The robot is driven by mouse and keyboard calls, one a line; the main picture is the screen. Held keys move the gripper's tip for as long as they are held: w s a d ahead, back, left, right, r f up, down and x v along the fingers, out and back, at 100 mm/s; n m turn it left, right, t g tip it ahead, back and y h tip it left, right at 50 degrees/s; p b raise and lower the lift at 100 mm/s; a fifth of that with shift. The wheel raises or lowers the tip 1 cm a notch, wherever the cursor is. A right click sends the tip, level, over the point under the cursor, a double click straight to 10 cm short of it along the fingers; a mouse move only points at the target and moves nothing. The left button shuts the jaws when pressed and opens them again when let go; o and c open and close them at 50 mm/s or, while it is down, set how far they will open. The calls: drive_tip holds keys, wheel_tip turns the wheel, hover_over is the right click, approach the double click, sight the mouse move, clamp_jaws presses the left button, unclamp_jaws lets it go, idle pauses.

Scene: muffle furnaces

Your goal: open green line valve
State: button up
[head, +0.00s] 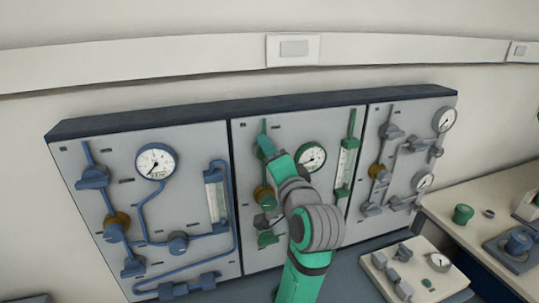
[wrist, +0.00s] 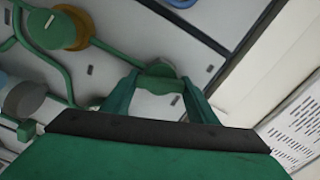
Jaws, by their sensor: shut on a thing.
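The green line runs on the middle panel, with green pipes, a round gauge (head: 311,156) and a flow tube (head: 345,163). My gripper (head: 266,147) is at the upper left of that panel and covers most of the valve there in the head view. In the wrist view, the green valve handle (wrist: 160,72) sits between the fingertips of my gripper (wrist: 160,84), which is shut on it. The handle's exact angle is hard to tell. A green part with a brass body (wrist: 76,36) shows farther along the line.
A blue line panel (head: 185,252) stands at the left and a grey line panel (head: 405,165) at the right. A side bench (head: 455,205) with a green pot (head: 463,214) is at the far right. A tray with fittings (head: 440,285) lies at lower right.

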drive_tip(key=shift+d+f+m, duration=0.1)
drive_tip(key=shift+f+m, duration=0.05)
drive_tip(key=shift+m, duration=1.85)
drive_tip(key=o, duration=1)
drive_tip(key=shift+o, duration=0.2)
drive_tip(key=v, duration=1)
drive_tip(key=shift+s+d, duration=0.15)
drive_tip(key=shift+s, duration=0.25)
